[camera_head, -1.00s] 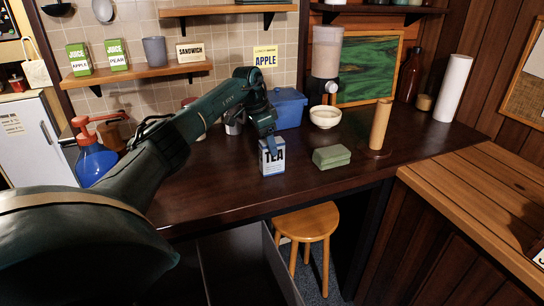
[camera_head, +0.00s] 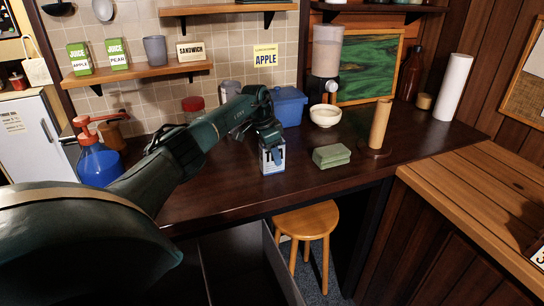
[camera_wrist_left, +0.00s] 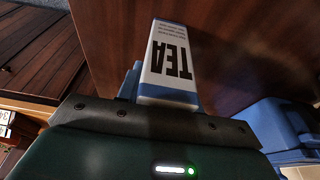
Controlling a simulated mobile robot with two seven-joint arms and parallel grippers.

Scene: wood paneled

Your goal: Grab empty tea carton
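The tea carton (camera_head: 266,167) is a white and blue box with "TEA" in dark letters. It stands upright near the front edge of the dark wooden counter. My left gripper (camera_head: 275,154) reaches down at the carton from above, and its blue fingertip covers part of the lettering in the head view. In the left wrist view the carton (camera_wrist_left: 172,62) lies right in front of the gripper, with a blue finger (camera_wrist_left: 130,82) close along its left side. The other finger is hidden, so I cannot tell whether they close on the carton. My right gripper is not in view.
A green sponge-like block (camera_head: 331,156) lies right of the carton. A brown cylinder (camera_head: 380,124) on a round base, a white bowl (camera_head: 325,117) and a blue bin (camera_head: 289,108) stand behind. A blue pump bottle (camera_head: 98,165) is at left. A stool (camera_head: 306,221) stands below.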

